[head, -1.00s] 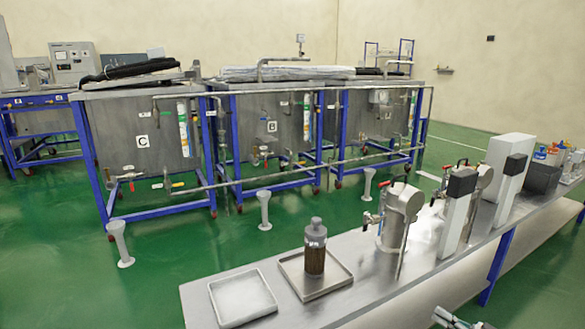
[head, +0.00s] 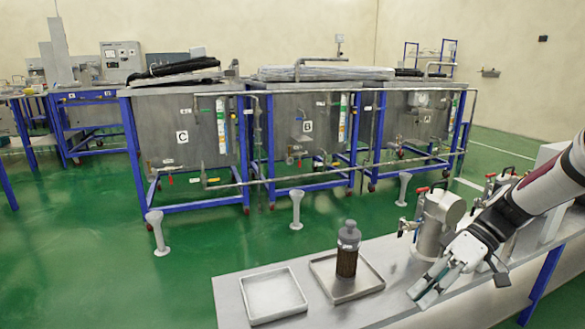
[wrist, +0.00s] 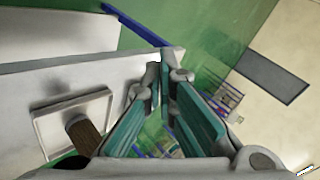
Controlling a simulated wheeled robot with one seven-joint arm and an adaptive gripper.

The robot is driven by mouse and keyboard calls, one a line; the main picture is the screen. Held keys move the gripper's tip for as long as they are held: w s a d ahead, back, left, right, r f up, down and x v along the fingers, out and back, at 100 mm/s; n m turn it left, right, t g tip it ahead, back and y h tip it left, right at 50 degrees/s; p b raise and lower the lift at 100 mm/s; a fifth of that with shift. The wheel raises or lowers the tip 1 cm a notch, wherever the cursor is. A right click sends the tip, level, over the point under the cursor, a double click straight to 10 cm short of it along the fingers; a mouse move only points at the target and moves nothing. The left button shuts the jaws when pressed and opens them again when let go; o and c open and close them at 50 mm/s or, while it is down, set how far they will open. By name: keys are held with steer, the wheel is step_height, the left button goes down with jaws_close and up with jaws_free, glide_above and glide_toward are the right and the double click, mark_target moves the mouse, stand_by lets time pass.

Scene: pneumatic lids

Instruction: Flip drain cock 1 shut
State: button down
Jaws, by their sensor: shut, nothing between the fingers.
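My gripper (head: 421,295) is in the head view at lower right, above the bench, with its fingers pointing down and left. It is shut and empty, and also fills the middle of the wrist view (wrist: 163,90). A steel canister (head: 440,210) stands on the bench just behind it, with a small tap (head: 407,228) on its left side and a red lever (head: 421,190) near its top. My gripper appears apart from these. My arm partly covers the fittings farther right. No number is readable, so I cannot tell which fitting is drain cock 1.
The steel bench (head: 225,296) holds an empty tray (head: 270,318) and another tray (head: 372,292) with a dark ribbed bottle (head: 347,255). Tanks marked C (head: 200,155), B (head: 290,110) and A (head: 405,110) stand behind. Green floor between is open, apart from pale pedestals (head: 297,210).

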steer(key=s+a+r+m+h, duration=0.25)
steer(key=s+r, duration=0.25)
steer(key=s, duration=0.3)
steer(key=s+a+r+m+h, duration=0.1)
steer(key=s+a+r+h, duration=0.35)
steer(key=s, duration=0.25)
steer(key=s+m+t+h, duration=0.25)
steer(key=s+m, duration=0.25)
steer(key=s, duration=1)
step_height(320, 180, up, 36)
steer(key=d+t+p, duration=0.1)
steer(key=t+p, duration=0.3)
steer(key=p, duration=2.9)
steer(key=shift+w+f+n, duration=0.2)
steer(key=shift+w+n, duration=0.1)
steer(key=shift+n, duration=0.15)
